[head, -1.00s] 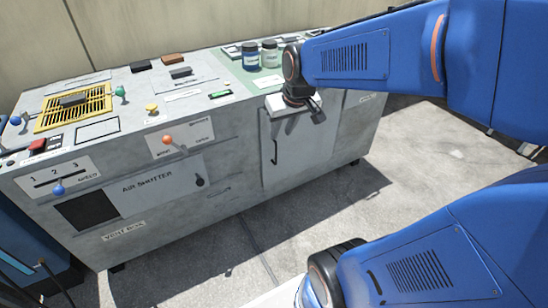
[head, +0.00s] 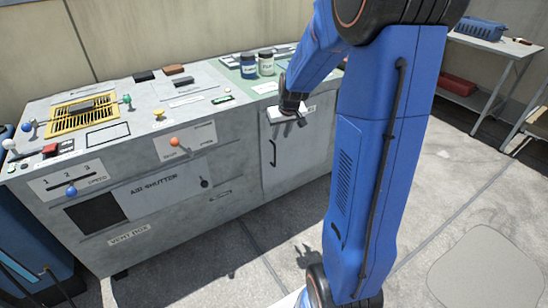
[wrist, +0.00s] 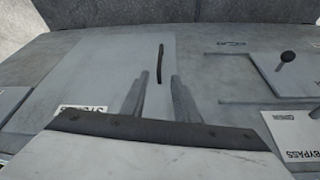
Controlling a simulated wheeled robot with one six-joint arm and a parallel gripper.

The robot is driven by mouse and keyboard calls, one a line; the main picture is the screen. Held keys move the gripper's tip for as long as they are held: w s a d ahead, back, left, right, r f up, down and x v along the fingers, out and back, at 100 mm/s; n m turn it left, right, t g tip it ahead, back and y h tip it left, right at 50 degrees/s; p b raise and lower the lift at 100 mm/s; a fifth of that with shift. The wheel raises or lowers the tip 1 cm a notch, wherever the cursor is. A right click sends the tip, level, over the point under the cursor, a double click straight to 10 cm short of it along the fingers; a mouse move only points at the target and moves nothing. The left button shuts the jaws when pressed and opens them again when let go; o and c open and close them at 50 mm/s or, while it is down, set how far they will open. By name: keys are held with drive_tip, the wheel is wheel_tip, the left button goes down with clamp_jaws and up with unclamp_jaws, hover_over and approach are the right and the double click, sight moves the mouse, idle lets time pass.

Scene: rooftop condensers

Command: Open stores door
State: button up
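The stores door (head: 292,158) is a pale grey panel in the front of the grey cabinet, and it looks shut. Its black upright bar handle (head: 272,152) is near the door's left edge in the head view. In the wrist view the handle (wrist: 161,63) shows beyond the gap between my fingers, and the door (wrist: 95,75) fills the left and middle. My gripper (wrist: 159,95) is open and empty, its two grey fingers apart. In the head view my gripper (head: 303,120) is in front of the door's upper part. A label is partly hidden by my gripper's body.
The cabinet top holds jars (head: 249,66), a yellow grille (head: 78,112) and several knobs. Left of the door is the air shutter panel (head: 160,190), with a black knob (head: 205,183). A table with a blue basket (head: 481,31) stands at the right. The floor in front is clear.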

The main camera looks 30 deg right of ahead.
sight(275, 153)
drive_tip(key=x, duration=1.7)
drive_tip(key=shift+f, duration=0.15)
drive_tip(key=shift+c, duration=0.3)
clamp_jaws()
